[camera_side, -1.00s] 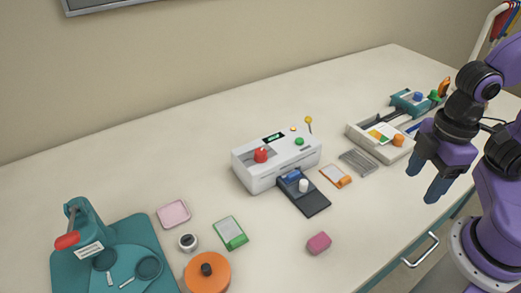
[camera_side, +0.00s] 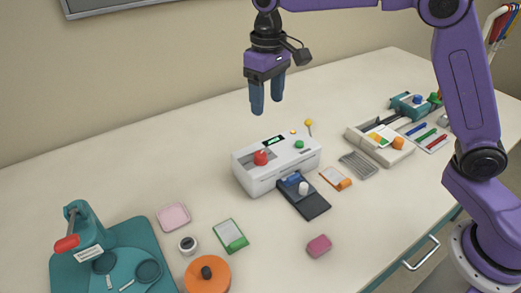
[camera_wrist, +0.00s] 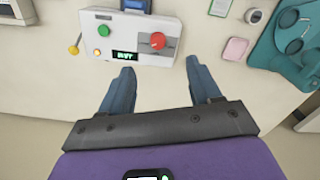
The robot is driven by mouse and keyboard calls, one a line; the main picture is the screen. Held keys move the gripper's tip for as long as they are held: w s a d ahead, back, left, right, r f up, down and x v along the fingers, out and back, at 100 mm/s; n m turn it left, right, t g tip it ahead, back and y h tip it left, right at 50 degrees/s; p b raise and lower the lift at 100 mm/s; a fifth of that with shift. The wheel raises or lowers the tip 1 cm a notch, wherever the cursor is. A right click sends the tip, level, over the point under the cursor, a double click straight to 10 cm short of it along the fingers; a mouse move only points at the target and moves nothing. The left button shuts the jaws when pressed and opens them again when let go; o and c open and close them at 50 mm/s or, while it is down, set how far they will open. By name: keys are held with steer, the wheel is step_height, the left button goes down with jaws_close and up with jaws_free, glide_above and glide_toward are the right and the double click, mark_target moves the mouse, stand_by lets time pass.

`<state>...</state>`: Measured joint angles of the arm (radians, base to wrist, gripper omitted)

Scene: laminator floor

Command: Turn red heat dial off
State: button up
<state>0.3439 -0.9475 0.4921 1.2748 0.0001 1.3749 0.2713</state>
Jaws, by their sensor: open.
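The red heat dial (camera_side: 261,157) sits on top of the white laminator (camera_side: 292,165), toward its left end in the side view. In the wrist view the red dial (camera_wrist: 157,41) is at the right end of the laminator (camera_wrist: 125,20), next to a small lit display (camera_wrist: 124,56) whose text is hard to read. My gripper (camera_side: 267,112) is open and empty, pointing down above and behind the laminator, apart from the dial. In the wrist view its fingertips (camera_wrist: 159,70) lie just short of the laminator's edge, on either side of the dial's position.
A green knob (camera_side: 299,144) and a yellow-tipped lever (camera_side: 308,123) are at the laminator's right side. A dark tray with a white knob (camera_side: 303,187) stands in front. A teal punch press (camera_side: 85,235) is at left. The table behind the laminator is clear.

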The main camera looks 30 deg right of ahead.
mark_target(261, 154)
steer(key=shift+m, duration=0.4)
steer(key=w+f, duration=0.1)
steer(key=f, duration=0.5)
steer(key=w+f, duration=0.1)
steer(key=f, duration=1)
steer(key=shift+w+f, duration=0.3)
steer(key=shift+w, duration=0.1)
steer(key=c, duration=1)
